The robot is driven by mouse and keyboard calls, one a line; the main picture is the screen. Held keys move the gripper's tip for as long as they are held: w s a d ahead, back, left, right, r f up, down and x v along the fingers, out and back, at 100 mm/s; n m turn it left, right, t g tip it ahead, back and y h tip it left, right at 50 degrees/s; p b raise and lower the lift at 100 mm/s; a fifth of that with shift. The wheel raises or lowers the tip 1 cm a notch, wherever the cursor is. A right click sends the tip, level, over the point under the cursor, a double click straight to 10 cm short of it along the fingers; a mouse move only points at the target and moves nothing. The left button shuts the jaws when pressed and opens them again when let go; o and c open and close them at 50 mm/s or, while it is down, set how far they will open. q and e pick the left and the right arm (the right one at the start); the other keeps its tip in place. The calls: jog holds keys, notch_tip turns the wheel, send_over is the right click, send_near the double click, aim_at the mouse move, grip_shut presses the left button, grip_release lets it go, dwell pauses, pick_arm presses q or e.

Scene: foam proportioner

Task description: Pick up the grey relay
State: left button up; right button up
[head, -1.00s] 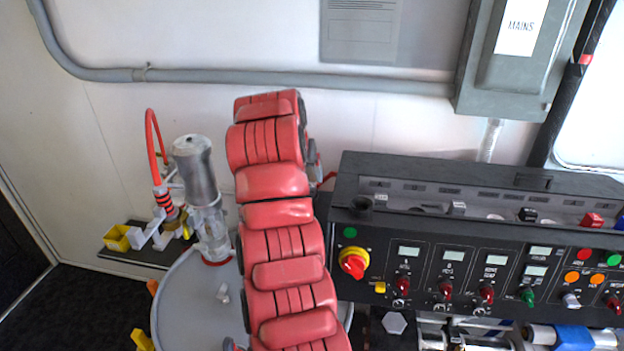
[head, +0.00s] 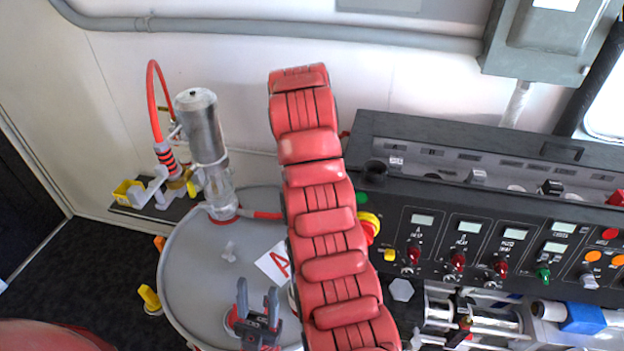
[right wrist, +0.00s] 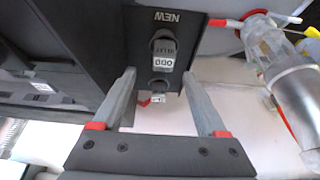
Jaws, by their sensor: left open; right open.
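In the right wrist view, a grey piece with a white label (right wrist: 163,48), likely the grey relay, sits in a black panel (right wrist: 140,22) marked NEW, upside down. My right gripper (right wrist: 162,95) is open and empty, its fingers framing the panel's near end. In the head view my red right arm hides that gripper. Small grey blocks (head: 396,163) (head: 476,176) stand in the console's trough; I cannot tell whether either is the same piece. My left gripper (head: 257,300) is open and empty above the grey drum lid.
The black console (head: 480,230) with knobs and displays fills the right. The grey drum (head: 205,275) carries a clear-and-metal cylinder (head: 203,125) with a red hose. A yellow holder (head: 125,192) is at the left. A grey box (head: 545,45) hangs on the wall.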

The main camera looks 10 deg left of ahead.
jog(key=shift+a+f, duration=0.15)
jog(key=shift+f, duration=0.4)
jog(key=x, duration=0.4)
jog(key=shift+s+a+f, duration=0.1)
jog(key=shift+f, duration=0.05)
jog(key=shift+s, duration=0.1)
grip_shut()
